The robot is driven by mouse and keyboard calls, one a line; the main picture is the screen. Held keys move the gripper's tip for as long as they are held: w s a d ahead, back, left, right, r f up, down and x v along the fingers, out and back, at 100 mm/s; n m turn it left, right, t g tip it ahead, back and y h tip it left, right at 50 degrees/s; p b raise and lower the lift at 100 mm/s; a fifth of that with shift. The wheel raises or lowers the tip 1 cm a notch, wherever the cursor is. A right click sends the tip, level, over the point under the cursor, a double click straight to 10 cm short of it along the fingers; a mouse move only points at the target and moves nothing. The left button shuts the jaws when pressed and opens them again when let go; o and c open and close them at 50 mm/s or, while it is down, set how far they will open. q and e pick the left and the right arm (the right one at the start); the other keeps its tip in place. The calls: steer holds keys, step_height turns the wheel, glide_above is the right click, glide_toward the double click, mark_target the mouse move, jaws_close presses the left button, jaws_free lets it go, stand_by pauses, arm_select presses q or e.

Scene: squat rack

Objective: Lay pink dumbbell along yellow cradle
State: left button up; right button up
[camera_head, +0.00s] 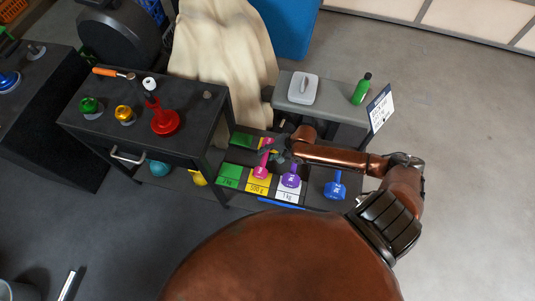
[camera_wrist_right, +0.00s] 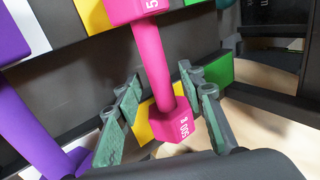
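The pink dumbbell (camera_head: 262,162) lies lengthwise over the yellow cradle (camera_head: 258,186) on the low rack, between green and white slots. In the right wrist view its handle (camera_wrist_right: 154,62) runs between my fingers, with yellow showing beside both heads. I cannot tell whether it fully rests in the cradle. My right gripper (camera_head: 279,158) is at the dumbbell, from its right side in the head view. Its two fingers stand apart on either side of the dumbbell, with visible gaps, so it looks open. My left gripper is not in view.
A purple dumbbell (camera_head: 291,178) sits on the white slot to the right, close to the pink one. A blue dumbbell (camera_head: 335,187) is farther right. The green slot (camera_head: 229,176) on the left looks empty. A grey bench (camera_head: 330,112) stands behind the rack.

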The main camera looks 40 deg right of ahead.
steer(key=shift+r, duration=0.1)
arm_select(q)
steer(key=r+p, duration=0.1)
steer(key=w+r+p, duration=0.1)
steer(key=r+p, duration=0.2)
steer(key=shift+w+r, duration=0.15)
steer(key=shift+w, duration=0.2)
arm_select(e)
steer(key=v, duration=1.2)
